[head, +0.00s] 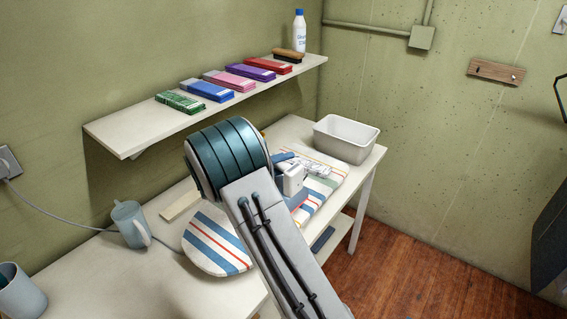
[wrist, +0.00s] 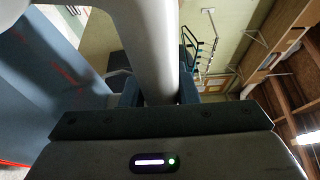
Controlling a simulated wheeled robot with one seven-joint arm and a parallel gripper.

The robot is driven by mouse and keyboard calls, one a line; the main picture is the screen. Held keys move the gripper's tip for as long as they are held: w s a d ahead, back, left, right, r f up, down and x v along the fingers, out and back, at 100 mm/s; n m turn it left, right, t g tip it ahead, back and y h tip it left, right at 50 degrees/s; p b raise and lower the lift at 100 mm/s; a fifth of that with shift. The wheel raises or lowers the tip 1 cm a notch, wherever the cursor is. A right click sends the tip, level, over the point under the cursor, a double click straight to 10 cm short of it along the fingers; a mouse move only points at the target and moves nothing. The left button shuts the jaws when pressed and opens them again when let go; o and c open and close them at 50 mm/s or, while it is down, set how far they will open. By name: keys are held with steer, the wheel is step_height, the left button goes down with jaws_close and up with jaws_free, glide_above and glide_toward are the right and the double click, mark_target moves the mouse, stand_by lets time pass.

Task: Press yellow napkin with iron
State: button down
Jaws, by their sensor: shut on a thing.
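My gripper (head: 291,180) is over the striped ironing board (head: 213,247) on the white table. In the wrist view my gripper (wrist: 159,92) is shut around a pale rounded bar (wrist: 150,45), which looks like the iron's handle. The rest of the iron is hard to make out; my arm and gripper cover much of it in the head view. I cannot tell whether it touches the board. I see no yellow napkin; my arm hides the middle of the board.
A grey-white bin (head: 346,139) stands at the table's far right corner. A blue-grey pitcher (head: 131,225) and a mug (head: 20,292) stand at left. A cord (head: 60,212) runs from the wall outlet. A shelf (head: 150,126) with folded cloths, brush and bottle (head: 299,32) hangs above.

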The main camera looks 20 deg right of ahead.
steer(key=shift+f, duration=0.4)
stand_by(1.6)
steer(key=shift+s+d+p, duration=0.55)
steer(key=shift+s+p, duration=0.1)
steer(key=shift+s, duration=0.2)
stand_by(0.5)
steer(key=shift+w+a+p, duration=0.5)
steer(key=shift+w+p, duration=0.1)
steer(key=shift+w, duration=0.15)
steer(key=shift+w+a+p, duration=0.5)
steer(key=shift+w+p, duration=0.05)
steer(key=shift+w, duration=0.2)
stand_by(0.8)
steer(key=shift+s+d+p, duration=0.45)
steer(key=shift+s+p, duration=0.15)
steer(key=shift+s, duration=0.05)
stand_by(1.1)
